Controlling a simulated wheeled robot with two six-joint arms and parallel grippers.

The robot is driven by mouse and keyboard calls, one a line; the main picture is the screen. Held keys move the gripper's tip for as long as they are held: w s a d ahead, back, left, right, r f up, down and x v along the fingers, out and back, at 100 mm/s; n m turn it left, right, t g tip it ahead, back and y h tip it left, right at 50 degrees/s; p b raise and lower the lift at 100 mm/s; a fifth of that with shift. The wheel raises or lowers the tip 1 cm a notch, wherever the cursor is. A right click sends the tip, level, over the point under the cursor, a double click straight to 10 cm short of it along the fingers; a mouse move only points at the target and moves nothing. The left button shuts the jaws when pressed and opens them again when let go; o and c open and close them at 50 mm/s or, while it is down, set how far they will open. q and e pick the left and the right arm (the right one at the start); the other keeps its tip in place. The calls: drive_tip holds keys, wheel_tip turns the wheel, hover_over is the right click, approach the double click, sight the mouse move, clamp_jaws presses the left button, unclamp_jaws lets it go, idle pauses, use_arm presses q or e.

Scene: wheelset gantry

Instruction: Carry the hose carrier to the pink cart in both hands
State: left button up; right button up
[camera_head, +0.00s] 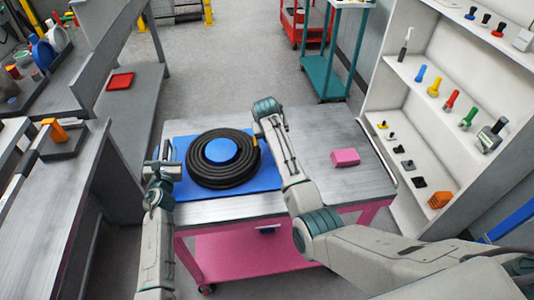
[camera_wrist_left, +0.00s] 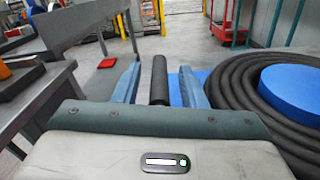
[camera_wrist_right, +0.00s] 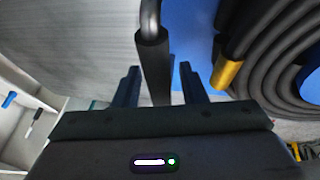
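The hose carrier is a blue tray (camera_head: 238,185) with a coiled black hose (camera_head: 195,170) around a blue hub (camera_head: 220,151). It appears to lie flat on the grey top of the pink cart (camera_head: 255,250). My left gripper (camera_wrist_left: 160,85) is at the tray's left side, its fingers apart on either side of a black handle (camera_wrist_left: 160,72), with gaps showing. My right gripper (camera_wrist_right: 160,88) is at the right side; its fingers are apart with the other black handle (camera_wrist_right: 153,60) between them. In the head view my right arm hides that handle.
A pink block (camera_head: 345,157) lies on the cart's right part. A white shelf (camera_head: 400,150) with small tools stands at the right. Grey workbenches (camera_head: 55,190) stand at the left. A teal cart (camera_head: 330,75) and a red cart (camera_head: 300,25) are behind; floor is free beyond the pink cart.

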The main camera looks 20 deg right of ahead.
use_arm(q)
drive_tip(key=shift+s, duration=0.1)
drive_tip(key=shift+s+f, duration=0.1)
drive_tip(key=shift+s, duration=0.1)
use_arm(e)
drive_tip(key=shift+f, duration=0.1)
use_arm(q)
drive_tip(key=s, duration=0.7)
drive_tip(key=s+a, duration=0.1)
drive_tip(key=s, duration=0.3)
drive_tip(key=shift+s+a, duration=0.1)
drive_tip(key=shift+s, duration=0.1)
use_arm(e)
drive_tip(key=shift+r, duration=0.2)
drive_tip(key=v, duration=1.2)
drive_tip(key=shift+f, duration=0.15)
